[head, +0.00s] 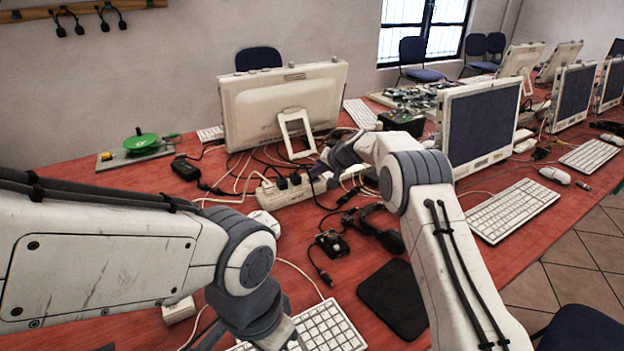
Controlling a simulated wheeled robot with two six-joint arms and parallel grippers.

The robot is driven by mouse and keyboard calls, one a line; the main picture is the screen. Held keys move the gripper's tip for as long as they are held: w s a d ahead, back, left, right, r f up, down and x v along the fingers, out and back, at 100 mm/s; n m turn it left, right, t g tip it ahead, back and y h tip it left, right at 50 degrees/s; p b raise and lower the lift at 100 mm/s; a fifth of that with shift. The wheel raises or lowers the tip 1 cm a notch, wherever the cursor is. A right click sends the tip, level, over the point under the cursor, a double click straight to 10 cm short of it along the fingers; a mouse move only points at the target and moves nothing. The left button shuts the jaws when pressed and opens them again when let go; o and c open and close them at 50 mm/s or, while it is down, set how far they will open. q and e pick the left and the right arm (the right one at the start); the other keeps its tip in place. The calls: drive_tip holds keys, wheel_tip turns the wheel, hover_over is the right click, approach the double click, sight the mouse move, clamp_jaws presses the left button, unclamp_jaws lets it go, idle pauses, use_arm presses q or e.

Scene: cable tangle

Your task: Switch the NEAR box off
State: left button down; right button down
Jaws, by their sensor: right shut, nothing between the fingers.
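A white socket box (268,198) lies on the red table left of centre, with black plugs and several cables in it. Its switch and the switch's position are too small to make out. My right gripper (326,163) is just right of and behind this box, low among the cables. It is shut and empty; I cannot tell whether it touches the box or a cable. A smaller white block (179,310) lies partly hidden by my left arm at the lower left. My left arm reaches down to the bottom edge, and its fingertips do not show.
A monitor (282,105) stands behind the box, and another monitor (483,122) stands right of my right arm. Loose cables tangle around the box. A keyboard (328,328), black mouse pad (393,299) and dark adapter (332,243) lie in front.

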drive_tip(key=shift+r, duration=0.15)
drive_tip(key=shift+w+d+r+p, duration=0.1)
drive_tip(key=shift+r+p, duration=0.35)
drive_tip(key=shift+r, duration=0.15)
drive_tip(key=r+p, duration=0.2)
drive_tip(key=r, duration=0.1)
drive_tip(key=r+p, duration=0.1)
drive_tip(key=r, duration=0.1)
drive_tip(key=shift+w+d+p, duration=0.15)
drive_tip(key=shift+d+p, duration=0.2)
